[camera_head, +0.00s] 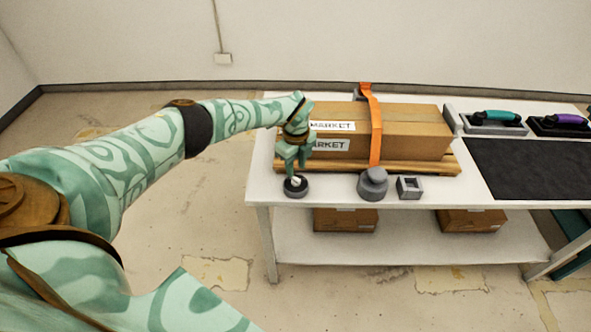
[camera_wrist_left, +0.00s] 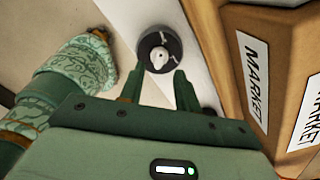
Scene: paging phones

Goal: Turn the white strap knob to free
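The white strap knob (camera_head: 295,181) sits on a dark round base (camera_head: 296,190) near the front left corner of the white table. In the left wrist view the knob (camera_wrist_left: 159,54) shows as a small white grip on the dark disc (camera_wrist_left: 147,43). My left gripper (camera_head: 294,170) points down just over the knob. In the left wrist view its two fingers (camera_wrist_left: 157,82) are apart, with nothing between them, and the knob lies just beyond the tips. I cannot tell whether a finger touches the disc. My right gripper is in neither view.
A cardboard box (camera_head: 415,125) with MARKET labels stands on a wooden pallet (camera_head: 432,168) under an orange strap (camera_head: 376,130), close beside the gripper. A grey round knob (camera_head: 373,184) and a grey square block (camera_head: 409,187) are along the front edge. A black mat (camera_head: 530,168) lies right.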

